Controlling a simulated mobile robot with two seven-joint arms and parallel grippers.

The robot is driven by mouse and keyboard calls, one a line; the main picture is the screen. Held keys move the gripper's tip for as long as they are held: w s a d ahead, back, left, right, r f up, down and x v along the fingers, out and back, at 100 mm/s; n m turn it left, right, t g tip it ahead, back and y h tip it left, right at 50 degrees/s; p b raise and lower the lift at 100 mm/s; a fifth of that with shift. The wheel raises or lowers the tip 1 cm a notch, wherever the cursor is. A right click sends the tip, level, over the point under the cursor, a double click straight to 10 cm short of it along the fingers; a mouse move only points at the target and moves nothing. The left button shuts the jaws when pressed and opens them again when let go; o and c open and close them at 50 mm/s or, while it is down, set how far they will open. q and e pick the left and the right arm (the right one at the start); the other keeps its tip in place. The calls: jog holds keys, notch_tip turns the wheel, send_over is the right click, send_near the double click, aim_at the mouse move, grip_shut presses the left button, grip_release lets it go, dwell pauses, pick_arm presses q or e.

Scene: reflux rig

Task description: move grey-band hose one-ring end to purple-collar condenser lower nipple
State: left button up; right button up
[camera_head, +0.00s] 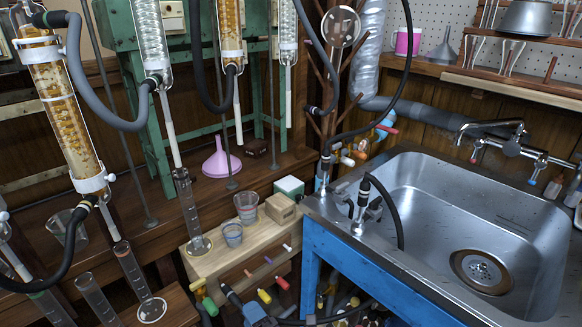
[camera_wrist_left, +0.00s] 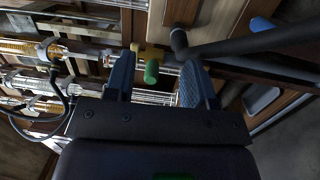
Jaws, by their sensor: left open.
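My left gripper (camera_wrist_left: 158,78) is open in the left wrist view, its two blue fingers apart. A green-ended peg (camera_wrist_left: 151,72) shows between them; I cannot tell whether anything touches. In the head view the left gripper (camera_head: 232,306) seems to be at the bottom edge, largely cut off. Several condensers hang at the left and top, including an amber-filled one (camera_head: 62,105) and a clear coiled one (camera_head: 152,42). No purple collar is readable. A thick grey hose (camera_head: 82,82) and several black hoses are in view; I cannot pick out a grey band or one-ring end.
A steel sink (camera_head: 440,185) with a tap (camera_head: 512,140) is at right, a black hose (camera_head: 388,200) dropping into it. A wooden block (camera_head: 255,252) with coloured pegs holds cups. Glass cylinders (camera_head: 190,215) and a purple funnel (camera_head: 221,160) stand at left.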

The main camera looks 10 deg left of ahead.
aim_at(238, 304)
pick_arm(q)
jog(key=shift+s+d+f+n+g+y, duration=0.1)
jog(key=shift+d+f+n+g+y, duration=0.1)
jog(key=shift+f+n+g, duration=0.3)
jog(key=shift+s+d+f+n+g+y, duration=0.1)
jog(key=shift+d+f+n+g+y, duration=0.15)
jog(key=shift+f+g, duration=0.35)
jog(key=shift+a, duration=0.15)
jog(key=shift+b+x, duration=0.35)
jog(key=shift+x, duration=4.1)
grip_shut()
jog(key=shift+v, duration=3)
